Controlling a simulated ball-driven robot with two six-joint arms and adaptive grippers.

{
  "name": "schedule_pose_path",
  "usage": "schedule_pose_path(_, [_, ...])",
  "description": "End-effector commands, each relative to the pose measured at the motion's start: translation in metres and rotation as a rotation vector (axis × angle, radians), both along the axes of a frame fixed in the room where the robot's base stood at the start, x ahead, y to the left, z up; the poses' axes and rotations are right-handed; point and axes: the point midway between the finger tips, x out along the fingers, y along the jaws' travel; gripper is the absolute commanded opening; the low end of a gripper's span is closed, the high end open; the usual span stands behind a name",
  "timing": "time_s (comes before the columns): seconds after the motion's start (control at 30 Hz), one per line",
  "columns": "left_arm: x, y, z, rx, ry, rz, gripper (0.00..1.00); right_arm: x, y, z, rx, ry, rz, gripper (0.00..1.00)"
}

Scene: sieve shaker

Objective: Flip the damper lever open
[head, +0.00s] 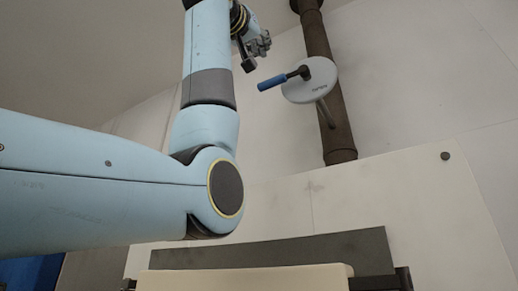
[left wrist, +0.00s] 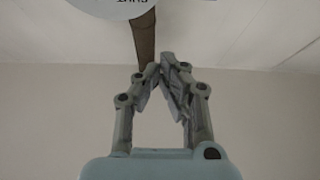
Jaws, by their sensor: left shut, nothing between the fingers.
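The damper lever (head: 284,79) has a blue grip and a dark arm. It sits on a round light-grey plate (head: 316,88) with small lettering, mounted on a brown vertical pipe (head: 340,125). The grip points left in the head view. My left gripper (head: 249,65) is to the left of the grip and apart from it. In the left wrist view the fingers of my left gripper (left wrist: 168,62) meet at the tips with nothing between them. The plate's edge (left wrist: 120,8) shows at the top of that view; the lever is out of it. My right gripper is not seen.
The pale panelled wall (head: 400,90) lies behind the pipe. A round dark knob or bolt (head: 445,156) is at the right. A dark strip (head: 370,250) and a beige board (head: 250,280) are at the bottom. The space right of the pipe looks clear.

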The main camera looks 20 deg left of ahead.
Motion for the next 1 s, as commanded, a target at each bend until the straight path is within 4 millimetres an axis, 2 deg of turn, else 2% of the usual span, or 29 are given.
schedule_pose_path(0.03, [0.010, -0.002, 0.010, 0.001, 0.004, 0.000, 0.00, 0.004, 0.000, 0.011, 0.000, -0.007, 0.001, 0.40])
schedule_pose_path(0.2, [0.042, -0.008, 0.028, 0.001, 0.004, 0.000, 0.00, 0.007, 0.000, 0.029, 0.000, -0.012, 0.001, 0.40])
schedule_pose_path(0.27, [0.053, -0.010, 0.033, 0.001, 0.004, 0.000, 0.00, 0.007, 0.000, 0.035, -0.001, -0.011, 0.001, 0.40])
schedule_pose_path(0.3, [0.056, -0.011, 0.027, 0.000, 0.003, 0.000, 0.00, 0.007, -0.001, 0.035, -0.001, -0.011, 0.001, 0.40])
schedule_pose_path(0.4, [0.057, -0.011, 0.007, -0.001, 0.001, 0.000, 0.00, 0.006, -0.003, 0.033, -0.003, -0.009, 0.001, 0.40])
schedule_pose_path(0.53, [0.058, -0.011, -0.005, -0.001, 0.001, 0.000, 0.00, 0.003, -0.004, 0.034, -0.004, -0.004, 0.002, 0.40])
schedule_pose_path(1.0, [0.059, -0.011, -0.011, -0.001, 0.000, 0.000, 0.00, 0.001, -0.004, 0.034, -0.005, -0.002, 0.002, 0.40])
